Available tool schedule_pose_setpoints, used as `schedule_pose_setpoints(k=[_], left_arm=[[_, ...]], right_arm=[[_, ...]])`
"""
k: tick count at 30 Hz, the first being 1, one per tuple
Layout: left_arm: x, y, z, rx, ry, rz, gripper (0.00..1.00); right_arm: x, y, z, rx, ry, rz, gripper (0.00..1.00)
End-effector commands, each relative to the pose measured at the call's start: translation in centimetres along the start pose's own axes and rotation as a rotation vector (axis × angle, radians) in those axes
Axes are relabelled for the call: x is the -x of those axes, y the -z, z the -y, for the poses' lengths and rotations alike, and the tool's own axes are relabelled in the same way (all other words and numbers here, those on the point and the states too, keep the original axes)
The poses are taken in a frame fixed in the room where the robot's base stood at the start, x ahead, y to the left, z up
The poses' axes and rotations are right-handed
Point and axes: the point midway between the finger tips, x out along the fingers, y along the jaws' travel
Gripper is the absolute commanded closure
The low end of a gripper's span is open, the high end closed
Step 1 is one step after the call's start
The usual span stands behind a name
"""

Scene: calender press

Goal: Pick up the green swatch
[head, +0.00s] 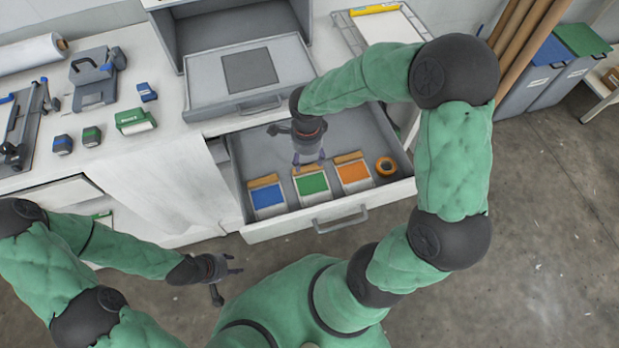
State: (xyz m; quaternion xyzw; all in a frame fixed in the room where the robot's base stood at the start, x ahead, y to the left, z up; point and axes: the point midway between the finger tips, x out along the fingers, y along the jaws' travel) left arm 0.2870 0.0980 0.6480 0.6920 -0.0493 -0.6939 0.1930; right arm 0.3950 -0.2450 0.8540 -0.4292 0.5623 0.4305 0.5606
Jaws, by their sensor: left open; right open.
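The green swatch (312,184) lies flat in the open drawer (234,176), between a blue swatch (268,197) and an orange swatch (354,173). Each swatch has a tan strip along its far edge. My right gripper (308,160) is open and points down into the drawer, just over the far end of the green swatch. I cannot tell whether its fingers touch the swatch. My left gripper (226,279) is open and empty, in front of the cabinet and left of the drawer's front.
An orange tape roll (385,166) lies at the drawer's right end. A grey press tray (249,75) sits on the counter above the drawer. Small tools and a green box (135,120) stand on the counter at left. The floor in front at right is clear.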

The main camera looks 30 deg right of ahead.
Motion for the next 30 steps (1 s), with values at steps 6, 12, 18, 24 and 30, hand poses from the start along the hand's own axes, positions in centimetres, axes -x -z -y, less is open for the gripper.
schedule_pose_setpoints(k=[6, 12, 18, 24, 30], left_arm=[[-0.6, 0.1, 0.2, 0.0, 0.0, -0.001, 0.54], [-1.8, 0.1, 0.7, 0.0, 0.0, -0.001, 0.54], [-2.2, 0.1, 0.8, 0.0, 0.0, -0.001, 0.54], [-2.1, 0.1, 0.7, 0.0, 0.0, -0.001, 0.54], [-2.1, 0.1, 0.7, 0.0, 0.0, -0.001, 0.54]], right_arm=[[-1.4, 0.1, -0.1, -0.001, 0.0, 0.0, 0.39], [-4.3, 0.2, -0.3, -0.001, -0.002, 0.0, 0.39], [-5.6, 0.1, -0.2, 0.0, 0.002, 0.002, 0.39], [-5.5, 0.1, -0.2, 0.0, 0.002, 0.002, 0.51], [-5.5, 0.1, -0.2, 0.0, 0.002, 0.002, 1.0]])
